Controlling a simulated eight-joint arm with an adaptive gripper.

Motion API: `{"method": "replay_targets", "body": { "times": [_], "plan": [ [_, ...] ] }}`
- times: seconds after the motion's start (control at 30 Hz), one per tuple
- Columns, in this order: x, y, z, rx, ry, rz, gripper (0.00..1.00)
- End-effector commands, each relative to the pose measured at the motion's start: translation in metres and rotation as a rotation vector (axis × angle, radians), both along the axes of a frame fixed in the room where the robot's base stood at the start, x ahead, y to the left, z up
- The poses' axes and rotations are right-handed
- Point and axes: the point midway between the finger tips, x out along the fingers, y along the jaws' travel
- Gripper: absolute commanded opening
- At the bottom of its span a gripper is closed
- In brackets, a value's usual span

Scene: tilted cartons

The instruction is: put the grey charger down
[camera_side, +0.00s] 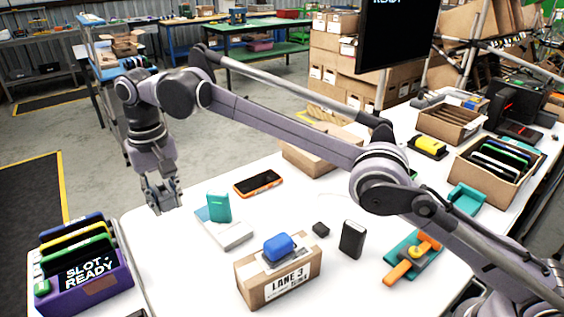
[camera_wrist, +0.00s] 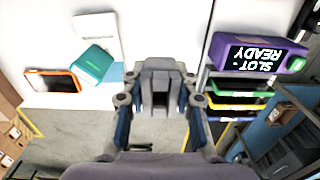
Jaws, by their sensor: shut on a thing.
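My gripper (camera_side: 165,203) is at the far left edge of the white table in the side view, pointing down. In the wrist view my gripper (camera_wrist: 160,100) is shut on a small grey block, the grey charger (camera_wrist: 160,76), which sits between the fingers. The fingers hide much of the charger, and in the side view it barely stands out from the gripper. I cannot tell its exact height above the table.
A purple bin (camera_side: 95,285) marked "SLOT - READY" holds several devices at left. A teal device (camera_side: 219,207) stands on a white box, near an orange-framed phone (camera_side: 258,183). A blue item (camera_side: 279,247) tops a carton (camera_side: 278,285).

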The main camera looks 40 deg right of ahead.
Motion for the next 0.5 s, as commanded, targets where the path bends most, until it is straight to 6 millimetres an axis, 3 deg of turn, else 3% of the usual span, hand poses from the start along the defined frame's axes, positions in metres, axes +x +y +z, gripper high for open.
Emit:
{"method": "replay_targets", "body": {
  "times": [0.5],
  "plan": [
    [0.003, -0.005, -0.051, -0.001, -0.001, -0.011, 0.0]
  ]
}}
